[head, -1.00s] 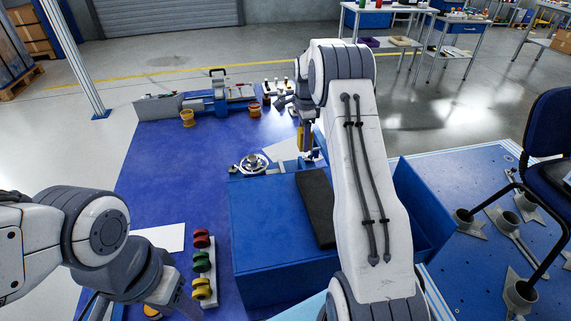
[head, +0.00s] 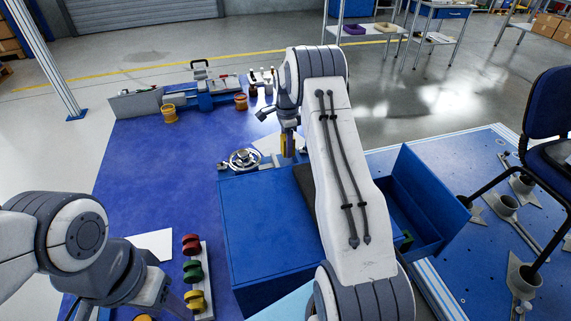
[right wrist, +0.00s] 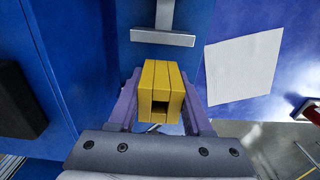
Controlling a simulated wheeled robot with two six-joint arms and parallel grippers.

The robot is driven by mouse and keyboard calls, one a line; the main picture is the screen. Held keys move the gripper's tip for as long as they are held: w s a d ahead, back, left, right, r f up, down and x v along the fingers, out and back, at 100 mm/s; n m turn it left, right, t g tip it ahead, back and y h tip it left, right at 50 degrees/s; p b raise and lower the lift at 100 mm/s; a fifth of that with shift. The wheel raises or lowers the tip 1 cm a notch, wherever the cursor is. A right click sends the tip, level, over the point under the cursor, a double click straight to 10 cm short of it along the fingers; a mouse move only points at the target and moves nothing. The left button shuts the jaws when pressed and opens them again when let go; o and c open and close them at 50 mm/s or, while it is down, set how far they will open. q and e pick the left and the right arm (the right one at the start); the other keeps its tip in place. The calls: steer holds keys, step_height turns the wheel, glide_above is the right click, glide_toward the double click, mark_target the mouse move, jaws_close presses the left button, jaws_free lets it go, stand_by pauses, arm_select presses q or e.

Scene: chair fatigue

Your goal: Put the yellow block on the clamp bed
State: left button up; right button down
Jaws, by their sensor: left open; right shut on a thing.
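The yellow block (head: 287,143) is held in my right gripper (head: 288,152), above the blue table beyond the blue box. In the right wrist view the block (right wrist: 160,82) sits between the purple fingers of the right gripper (right wrist: 163,108). A blue and grey clamp-like fixture (head: 207,100) with a dark handle stands at the table's far end, well away from the block. I cannot tell for sure that it is the clamp bed. My left gripper (head: 130,309) is low at the bottom left, open, and partly cut off by the picture's edge.
A round metal fixture (head: 244,160) is left of the held block. A large blue box (head: 262,230) and an open blue bin (head: 430,205) are nearby. Red, green and yellow spools (head: 193,270) stand in front. The table's middle left (head: 155,180) is clear.

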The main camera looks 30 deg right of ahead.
steer(key=shift+f+b, duration=0.4)
steer(key=shift+f, duration=2.65)
steer(key=shift+c, duration=1.6)
jaws_free()
steer(key=shift+f, duration=0.15)
